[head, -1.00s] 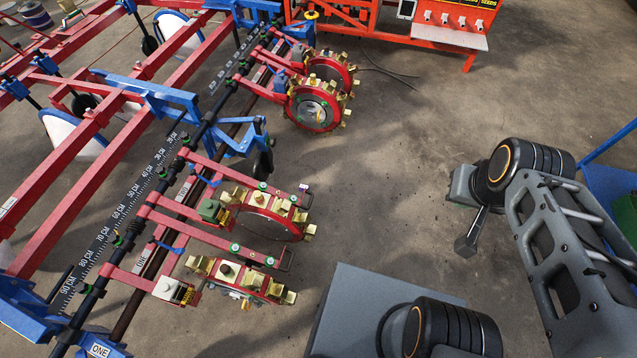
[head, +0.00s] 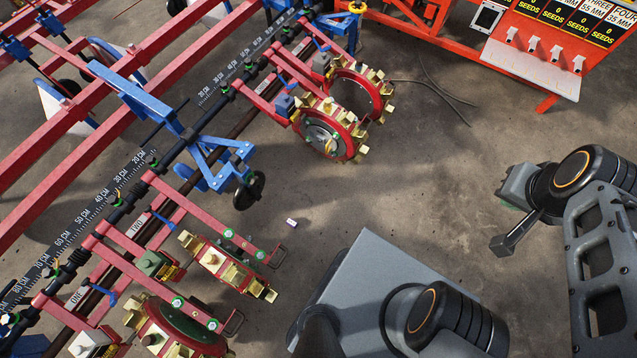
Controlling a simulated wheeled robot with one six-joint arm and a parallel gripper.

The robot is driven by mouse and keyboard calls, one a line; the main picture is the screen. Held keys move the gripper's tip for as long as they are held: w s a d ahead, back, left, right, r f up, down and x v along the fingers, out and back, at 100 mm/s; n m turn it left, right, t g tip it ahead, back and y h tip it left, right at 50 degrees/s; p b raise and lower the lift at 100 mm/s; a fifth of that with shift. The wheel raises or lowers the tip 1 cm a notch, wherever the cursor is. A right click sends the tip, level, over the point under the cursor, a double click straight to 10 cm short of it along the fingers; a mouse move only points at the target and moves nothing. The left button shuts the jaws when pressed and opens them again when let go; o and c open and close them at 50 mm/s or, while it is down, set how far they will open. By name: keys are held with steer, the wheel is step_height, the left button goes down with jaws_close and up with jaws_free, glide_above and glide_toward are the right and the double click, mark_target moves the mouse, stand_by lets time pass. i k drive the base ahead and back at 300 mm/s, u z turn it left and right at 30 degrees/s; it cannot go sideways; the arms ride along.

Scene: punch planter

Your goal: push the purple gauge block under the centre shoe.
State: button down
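A very small block, pale with purple (head: 291,221), lies on the concrete floor, right of the planter frame and beyond the end of a red arm with a black handle. I take it as the purple gauge block. My gripper (head: 503,243) hangs at the right, well apart from the block and the planter; whether its fingers are open is too small to tell. The punch wheels show as a near pair (head: 228,268) and a far pair (head: 330,130). I cannot tell which part is the centre shoe; the undersides of the wheels are hidden.
The planter's red and blue frame (head: 130,92) with a centimetre scale fills the left. A blue bracket with a small black wheel (head: 249,190) stands between the wheel pairs. An orange seed stand (head: 545,45) is at the top right. A cable (head: 440,92) lies on otherwise clear floor.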

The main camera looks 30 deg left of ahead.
mark_target(293, 224)
steer(key=i, duration=2.85)
steer(key=u, duration=5.6)
steer(key=i, duration=1)
